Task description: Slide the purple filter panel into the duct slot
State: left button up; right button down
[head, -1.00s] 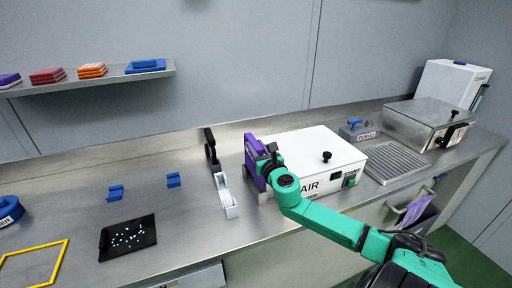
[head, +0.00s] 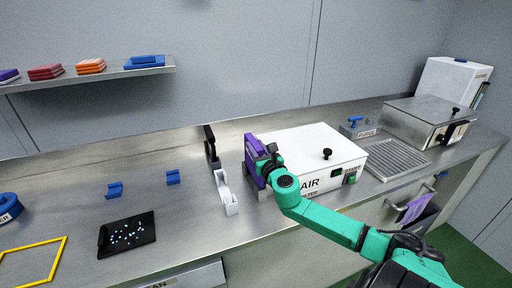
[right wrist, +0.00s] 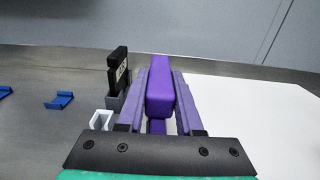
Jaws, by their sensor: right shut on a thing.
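The purple filter panel (head: 252,160) stands upright at the left end of the white box marked AIR (head: 312,150). My right gripper (head: 268,165) is shut on the panel. In the right wrist view the purple panel (right wrist: 160,88) sits between the two fingers (right wrist: 160,112). A grey metal piece (head: 263,193) shows below the panel at the box's left end. The slot itself is hidden behind the panel and gripper, so I cannot tell how deep the panel sits. My left gripper is out of view.
A white holder (head: 227,194) and a black upright piece (head: 211,146) stand just left of the panel. Blue brackets (head: 114,190), a black tray (head: 127,235) and a yellow frame (head: 35,262) lie further left. A grate (head: 397,160) is at the right.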

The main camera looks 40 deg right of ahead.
jog(key=shift+f+b, duration=1.9)
jog(key=shift+f, duration=0.35)
jog(key=shift+c, duration=2.4)
grip_release()
jog(key=shift+s+a, duration=0.1)
jog(key=shift+s, duration=0.05)
jog(key=v, duration=1.4)
jog(key=shift+b, duration=0.3)
jog(key=shift+s+a, duration=0.1)
